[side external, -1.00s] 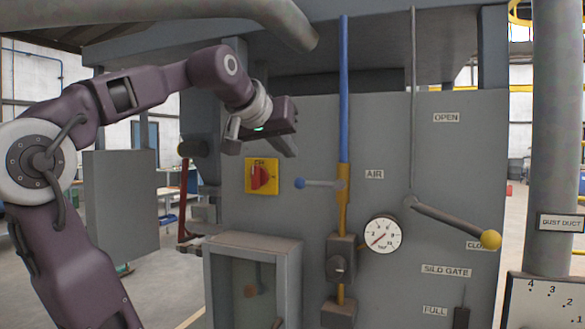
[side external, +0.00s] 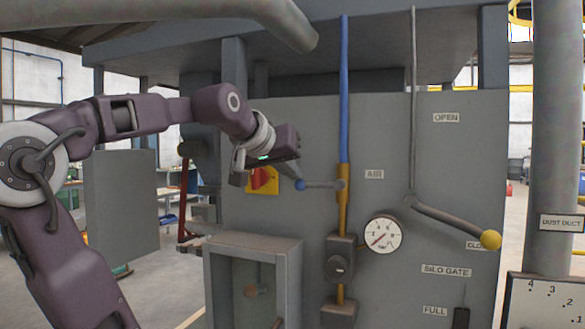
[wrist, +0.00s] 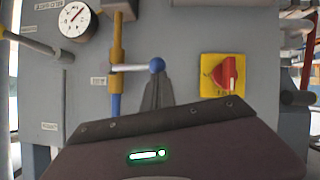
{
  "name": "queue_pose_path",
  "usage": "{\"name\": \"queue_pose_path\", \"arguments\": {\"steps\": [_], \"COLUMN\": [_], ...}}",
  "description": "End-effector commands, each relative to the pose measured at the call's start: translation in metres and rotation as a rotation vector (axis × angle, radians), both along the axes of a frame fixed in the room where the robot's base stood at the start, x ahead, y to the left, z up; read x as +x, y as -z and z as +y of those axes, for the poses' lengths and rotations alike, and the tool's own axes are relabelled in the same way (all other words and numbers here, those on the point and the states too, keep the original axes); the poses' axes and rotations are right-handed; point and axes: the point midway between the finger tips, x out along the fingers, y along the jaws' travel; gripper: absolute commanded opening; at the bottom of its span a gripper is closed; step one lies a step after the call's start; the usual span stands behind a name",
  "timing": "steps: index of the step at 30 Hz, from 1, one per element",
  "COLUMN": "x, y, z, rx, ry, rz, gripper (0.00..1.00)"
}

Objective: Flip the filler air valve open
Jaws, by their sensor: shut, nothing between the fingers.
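The air valve is a brass-coloured body (side external: 343,186) on a vertical blue pipe (side external: 344,90), beside the AIR label (side external: 374,174). Its grey lever (side external: 322,184) lies level, across the pipe, and ends left in a blue ball (side external: 300,185). My gripper (side external: 293,175) is shut and empty, its tips right by the ball. In the wrist view the ball (wrist: 157,65) shows just past the dark finger (wrist: 156,90). I cannot tell whether they touch.
A red switch on a yellow plate (side external: 262,180) sits left of the lever, partly behind my gripper. A pressure gauge (side external: 382,235) is below right. The silo gate lever with a yellow ball (side external: 490,239) is farther right. A glazed box (side external: 252,240) juts out below.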

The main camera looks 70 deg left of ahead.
Motion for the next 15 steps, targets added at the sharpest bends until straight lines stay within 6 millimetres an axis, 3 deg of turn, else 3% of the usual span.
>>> {"name": "queue_pose_path", "arguments": {"steps": [15], "x": [-0.003], "y": [0.045], "z": [0.002], "rx": [-0.044], "ry": [0.0], "rz": [-0.038], "gripper": [0.0]}}
